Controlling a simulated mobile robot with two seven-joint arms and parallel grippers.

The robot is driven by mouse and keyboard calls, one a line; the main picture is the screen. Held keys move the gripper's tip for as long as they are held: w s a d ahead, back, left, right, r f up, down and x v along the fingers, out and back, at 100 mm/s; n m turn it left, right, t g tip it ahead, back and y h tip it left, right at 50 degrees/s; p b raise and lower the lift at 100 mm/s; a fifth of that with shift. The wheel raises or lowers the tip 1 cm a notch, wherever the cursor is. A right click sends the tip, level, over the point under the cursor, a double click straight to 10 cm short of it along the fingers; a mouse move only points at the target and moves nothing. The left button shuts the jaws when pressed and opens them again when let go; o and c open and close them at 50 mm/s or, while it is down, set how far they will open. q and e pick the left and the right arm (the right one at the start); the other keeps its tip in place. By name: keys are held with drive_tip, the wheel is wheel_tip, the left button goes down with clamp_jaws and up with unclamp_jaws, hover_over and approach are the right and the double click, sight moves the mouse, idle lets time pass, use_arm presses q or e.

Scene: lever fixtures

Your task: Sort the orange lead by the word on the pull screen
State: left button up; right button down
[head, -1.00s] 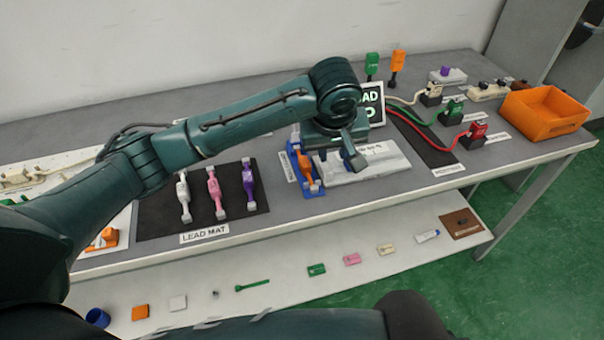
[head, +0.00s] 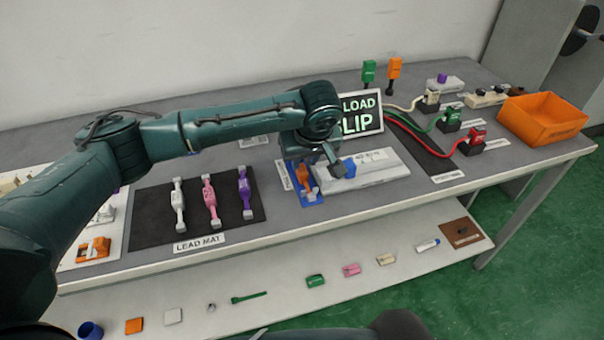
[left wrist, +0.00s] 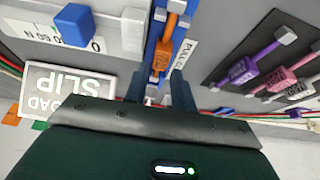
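The orange lead (head: 306,180) lies in a blue cradle (head: 311,199) beside the grey pull fixture (head: 382,168), which has a blue knob (head: 348,168). The pull screen (head: 361,113) stands behind and reads "LOAD SLIP"; its left edge is hidden by my arm. It also shows upside down in the left wrist view (left wrist: 66,88). My left gripper (head: 330,165) is above the cradle and knob. In the left wrist view its fingers (left wrist: 160,92) are apart, with the orange lead (left wrist: 170,35) in line with the gap, not visibly gripped. My right gripper is not in view.
The lead mat (head: 152,218) holds white, pink and purple leads. At right stand an orange bin (head: 543,118) and plugs with red (head: 473,139), green (head: 450,119) and cream cables. Small items lie on the lower shelf (head: 285,300).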

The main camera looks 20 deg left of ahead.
sight(302, 169)
use_arm(q)
drive_tip(key=x, duration=0.3)
drive_tip(key=shift+f, duration=0.4)
clamp_jaws()
drive_tip(key=shift+r, duration=0.1)
